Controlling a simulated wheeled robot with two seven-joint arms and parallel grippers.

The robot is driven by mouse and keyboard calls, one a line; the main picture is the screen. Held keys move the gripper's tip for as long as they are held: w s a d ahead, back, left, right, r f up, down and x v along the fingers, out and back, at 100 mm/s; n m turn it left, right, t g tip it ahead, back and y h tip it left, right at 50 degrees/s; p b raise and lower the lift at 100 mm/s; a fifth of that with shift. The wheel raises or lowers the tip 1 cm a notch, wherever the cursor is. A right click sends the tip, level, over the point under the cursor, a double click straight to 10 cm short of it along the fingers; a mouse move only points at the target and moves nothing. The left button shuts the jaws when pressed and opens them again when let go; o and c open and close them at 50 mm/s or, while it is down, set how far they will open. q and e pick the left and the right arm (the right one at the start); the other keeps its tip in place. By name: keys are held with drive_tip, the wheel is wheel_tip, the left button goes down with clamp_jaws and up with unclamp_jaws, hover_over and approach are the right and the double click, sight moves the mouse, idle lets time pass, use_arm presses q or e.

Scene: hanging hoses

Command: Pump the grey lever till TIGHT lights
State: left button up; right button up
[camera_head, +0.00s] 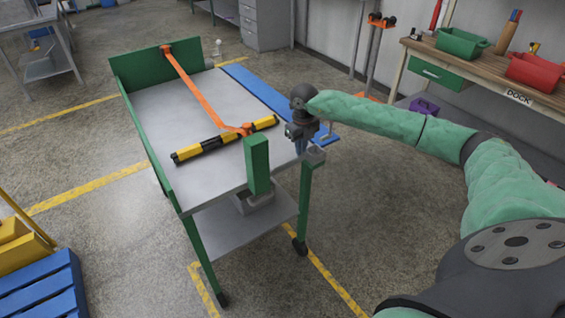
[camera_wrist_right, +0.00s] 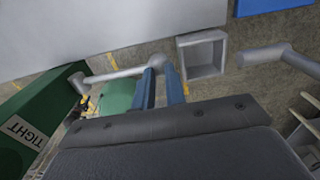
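My right gripper (camera_head: 299,148) is at the near right corner of the cart, beside the green post (camera_head: 258,165). In the right wrist view its two blue fingers (camera_wrist_right: 164,84) are apart, with a gap between them. The grey lever (camera_wrist_right: 115,75) runs from a round pivot on the green post to the fingertips. Its end lies at or just behind the tips; I cannot tell whether it is between them. In the head view the lever is not clear. The TIGHT label (camera_wrist_right: 24,131) on the post shows pale with dark letters, with no clear glow. My left gripper is out of view.
The cart top (camera_head: 205,110) carries an orange strap (camera_head: 200,85) and a yellow-black bar (camera_head: 225,138). A square grey socket (camera_wrist_right: 203,55) sits near the fingers. The DOCK bench (camera_head: 520,97) with bins stands at the right.

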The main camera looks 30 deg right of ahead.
drive_tip(key=shift+a+r+p, duration=0.2)
drive_tip(key=shift+r+p, duration=0.8)
drive_tip(key=shift+r, duration=1.55)
drive_tip(key=r, duration=0.1)
drive_tip(key=a+r+p, duration=0.1)
drive_tip(key=a+r, duration=0.1)
drive_tip(key=r, duration=0.1)
drive_tip(key=shift+s, duration=0.15)
drive_tip(key=shift+f, duration=0.1)
drive_tip(key=b, duration=0.3)
hover_over(296, 158)
drive_tip(key=d, duration=0.2)
drive_tip(key=shift+w+a+f, duration=0.1)
drive_tip(key=shift+a+f, duration=0.05)
drive_tip(key=shift+f, duration=1)
drive_tip(key=shift+w+a+f, duration=0.1)
drive_tip(key=shift+f, duration=1)
